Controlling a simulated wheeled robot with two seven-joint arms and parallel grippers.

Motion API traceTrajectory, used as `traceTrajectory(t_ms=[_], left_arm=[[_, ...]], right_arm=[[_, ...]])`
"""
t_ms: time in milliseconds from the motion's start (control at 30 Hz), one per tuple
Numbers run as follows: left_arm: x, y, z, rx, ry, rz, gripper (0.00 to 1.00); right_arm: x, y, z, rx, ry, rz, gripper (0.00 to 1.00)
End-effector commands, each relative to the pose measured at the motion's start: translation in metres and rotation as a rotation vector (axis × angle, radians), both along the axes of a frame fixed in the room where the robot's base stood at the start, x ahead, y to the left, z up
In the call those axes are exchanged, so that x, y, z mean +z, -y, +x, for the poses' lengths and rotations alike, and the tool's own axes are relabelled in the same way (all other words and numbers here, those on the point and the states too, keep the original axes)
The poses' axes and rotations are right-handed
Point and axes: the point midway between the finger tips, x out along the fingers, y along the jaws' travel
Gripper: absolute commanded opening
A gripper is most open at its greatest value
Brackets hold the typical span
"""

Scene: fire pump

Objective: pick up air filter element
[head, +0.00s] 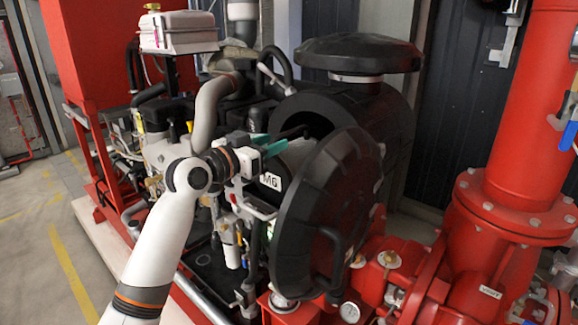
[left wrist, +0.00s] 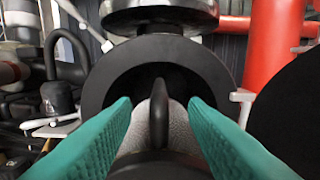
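The air filter element (left wrist: 180,130) shows in the left wrist view as a pale grey mesh body with a black end and an upright black handle (left wrist: 158,115). It sits in the mouth of the round black housing (left wrist: 105,85). My left gripper (left wrist: 160,125) has its teal fingers apart, one on each side of the handle, with gaps between. In the head view my left gripper (head: 276,148) is at the housing (head: 385,115) opening. The element is mostly hidden there behind the gripper and the lid. My right gripper is not in view.
The round black lid (head: 330,215) stands open in front of the housing. A black cap (head: 360,52) sits above it. Red pipework (head: 520,130) rises at the right. Engine parts and hoses (head: 210,110) crowd the left. Floor is clear at far left.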

Motion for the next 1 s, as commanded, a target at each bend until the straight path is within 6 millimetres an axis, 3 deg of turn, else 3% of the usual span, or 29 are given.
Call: traceTrajectory(t_ms=[133,300,567,833,1000], left_arm=[[0.008,0.016,0.016,-0.002,-0.004,-0.001,0.4],[0.004,0.028,0.028,-0.002,-0.003,-0.001,0.4],[0.002,0.029,0.03,0.0,-0.001,-0.001,0.4],[0.002,0.029,0.03,-0.001,-0.001,-0.001,0.0],[0.002,0.029,0.03,-0.001,-0.001,0.0,0.0]], right_arm=[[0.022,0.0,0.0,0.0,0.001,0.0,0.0],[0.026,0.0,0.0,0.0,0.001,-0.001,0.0],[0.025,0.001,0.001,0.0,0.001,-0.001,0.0],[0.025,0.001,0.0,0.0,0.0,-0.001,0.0],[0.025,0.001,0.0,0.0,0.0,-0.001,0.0]])
